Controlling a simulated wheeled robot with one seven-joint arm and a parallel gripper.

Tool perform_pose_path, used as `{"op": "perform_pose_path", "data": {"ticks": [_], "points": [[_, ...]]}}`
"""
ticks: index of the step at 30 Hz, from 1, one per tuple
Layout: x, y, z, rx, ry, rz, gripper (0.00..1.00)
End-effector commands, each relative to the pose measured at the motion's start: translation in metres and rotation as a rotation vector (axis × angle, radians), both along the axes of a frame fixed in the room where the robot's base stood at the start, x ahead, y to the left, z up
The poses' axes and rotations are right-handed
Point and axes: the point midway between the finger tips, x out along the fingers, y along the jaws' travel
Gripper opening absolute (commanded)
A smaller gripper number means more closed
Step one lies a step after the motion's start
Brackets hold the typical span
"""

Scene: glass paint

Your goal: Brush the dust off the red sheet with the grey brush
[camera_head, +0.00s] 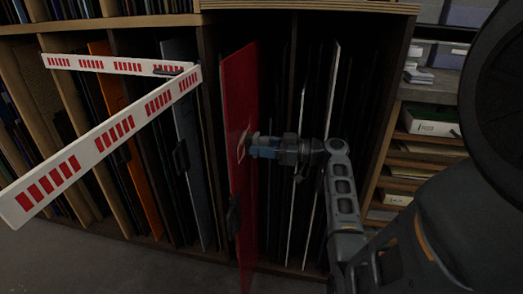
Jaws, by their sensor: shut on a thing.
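The red sheet (240,85) stands upright and pulled partly out of the rack in the middle of the head view. A pale patch (243,145) shows on its face, but I cannot tell whether it is dust or a mark. My gripper (264,148) is to the right of the sheet, level with this patch, and points left at it. It is shut on a small blue-grey piece, which looks like the grey brush (256,147). The brush's bristles are not clear, and I cannot tell whether it touches the sheet.
A red-and-white barrier (105,143) crosses at left in front of the rack. A dark clip-like piece (234,215) is on the sheet's lower part. Other sheets fill the wooden slots. Shelves with boxes (430,122) stand at right. Grey floor (110,270) is open at lower left.

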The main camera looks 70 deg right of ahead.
Motion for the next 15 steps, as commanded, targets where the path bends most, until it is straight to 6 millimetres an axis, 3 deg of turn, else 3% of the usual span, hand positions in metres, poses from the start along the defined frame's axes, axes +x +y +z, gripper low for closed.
{"op": "perform_pose_path", "data": {"ticks": [5,15], "points": [[0.0,0.0,0.014,-0.003,-0.001,0.003,0.22],[-0.001,0.021,0.014,-0.001,0.0,0.003,0.22]]}}
